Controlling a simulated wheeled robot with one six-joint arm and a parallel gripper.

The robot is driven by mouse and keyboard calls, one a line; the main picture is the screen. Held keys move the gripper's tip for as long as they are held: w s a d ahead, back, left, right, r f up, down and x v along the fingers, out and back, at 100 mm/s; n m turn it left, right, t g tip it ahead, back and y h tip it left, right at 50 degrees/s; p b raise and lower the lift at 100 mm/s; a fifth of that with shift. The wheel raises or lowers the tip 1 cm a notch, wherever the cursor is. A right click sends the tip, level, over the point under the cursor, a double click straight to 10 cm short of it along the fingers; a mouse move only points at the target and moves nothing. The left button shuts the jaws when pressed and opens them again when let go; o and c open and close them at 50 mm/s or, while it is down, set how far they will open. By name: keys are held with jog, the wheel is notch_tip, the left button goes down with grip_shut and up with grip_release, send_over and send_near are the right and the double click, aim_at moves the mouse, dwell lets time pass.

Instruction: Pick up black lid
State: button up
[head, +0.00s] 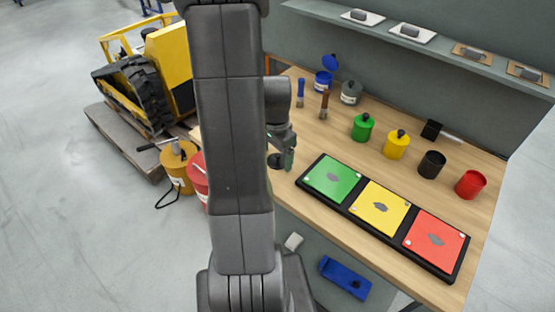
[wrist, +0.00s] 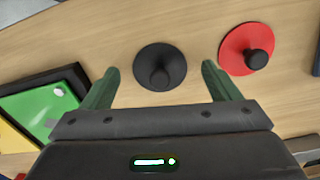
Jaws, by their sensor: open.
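The black lid (wrist: 160,67) is a round disc with a knob. It lies on the wooden table in the wrist view, between the two green fingers of my gripper (wrist: 160,71). My gripper is open and empty, with a gap between each finger and the lid. In the head view my gripper (head: 282,160) is over the table's left part, partly behind my arm. A black can (head: 431,165) without a lid stands at the right of the table.
A red lid (wrist: 236,50) lies just right of the right finger. A black tray (head: 352,209) with green, yellow and red plates lies at the table's front. A green can (head: 362,129), a yellow can (head: 396,147) and a red can (head: 470,185) stand behind it.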

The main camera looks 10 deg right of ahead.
jog(key=shift+f, duration=0.3)
jog(key=c, duration=1.1)
jog(key=shift+o, duration=0.2)
jog(key=shift+r, duration=0.15)
